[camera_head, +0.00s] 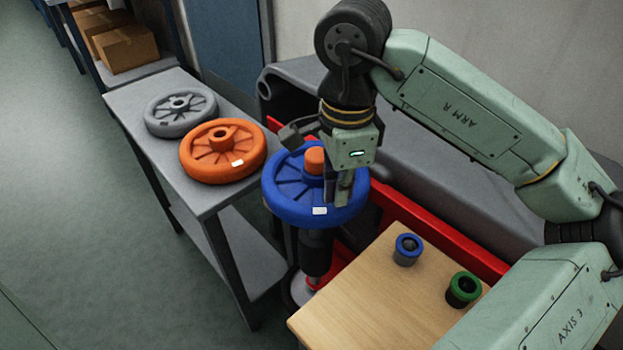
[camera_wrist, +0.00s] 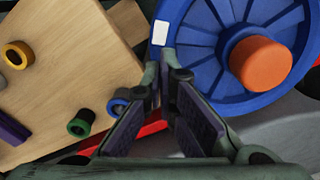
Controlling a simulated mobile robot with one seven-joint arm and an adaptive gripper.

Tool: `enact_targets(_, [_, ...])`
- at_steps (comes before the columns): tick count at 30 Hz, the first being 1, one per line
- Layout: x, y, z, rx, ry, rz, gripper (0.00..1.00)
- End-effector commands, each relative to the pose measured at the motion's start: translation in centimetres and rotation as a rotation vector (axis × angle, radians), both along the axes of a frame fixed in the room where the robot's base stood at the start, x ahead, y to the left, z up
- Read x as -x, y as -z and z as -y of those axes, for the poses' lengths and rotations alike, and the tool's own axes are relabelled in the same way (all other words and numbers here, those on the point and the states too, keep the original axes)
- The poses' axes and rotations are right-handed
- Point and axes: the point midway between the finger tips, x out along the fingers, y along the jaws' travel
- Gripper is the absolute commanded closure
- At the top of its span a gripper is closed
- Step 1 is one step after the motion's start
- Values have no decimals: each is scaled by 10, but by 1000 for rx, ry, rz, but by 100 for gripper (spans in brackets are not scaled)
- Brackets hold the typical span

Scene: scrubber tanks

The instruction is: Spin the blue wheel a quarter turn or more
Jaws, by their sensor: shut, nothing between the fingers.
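The blue wheel (camera_head: 283,207) lies flat on a dark upright post, with an orange hub (camera_head: 315,160) at its centre and a white label (camera_head: 320,211) on its rim. My gripper (camera_head: 342,203) points down over the right part of the wheel and hides some of its spokes and rim. In the wrist view the blue wheel (camera_wrist: 205,62) is at upper right, with the orange hub (camera_wrist: 261,63). There the shut, empty fingertips (camera_wrist: 166,62) are beside the rim, just below the white label (camera_wrist: 160,33). I cannot tell whether they touch the wheel.
A grey side table (camera_head: 127,103) at left bears an orange wheel (camera_head: 197,171) and a grey wheel (camera_head: 165,128). A wooden table (camera_head: 345,312) at front right bears a blue ring piece (camera_head: 407,249) and a green one (camera_head: 463,289). A red edge (camera_head: 440,232) and grey tank stand behind.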

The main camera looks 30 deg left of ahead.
Motion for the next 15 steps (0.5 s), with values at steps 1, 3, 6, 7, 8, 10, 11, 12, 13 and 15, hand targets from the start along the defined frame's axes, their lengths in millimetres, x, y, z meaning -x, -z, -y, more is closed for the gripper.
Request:
enact_targets(1, [0, -9, 0, -1, 0, 1, 100])
enact_targets(3, [0, -16, 0, -1, 0, 1, 100])
enact_targets(6, [0, -27, 0, -1, 1, 1, 100])
enact_targets(7, [0, -30, 0, -1, 1, 1, 100])
enact_targets(8, [0, -33, 0, 0, 1, 1, 100])
enact_targets(10, [0, -40, 0, -1, 0, 1, 100])
enact_targets(11, [0, -43, 0, 0, 0, 0, 100])
enact_targets(12, [0, -46, 0, 0, 0, 0, 100])
enact_targets(13, [0, -49, 0, 0, 0, 0, 100])
enact_targets(15, [0, -54, 0, -1, 0, 1, 100])
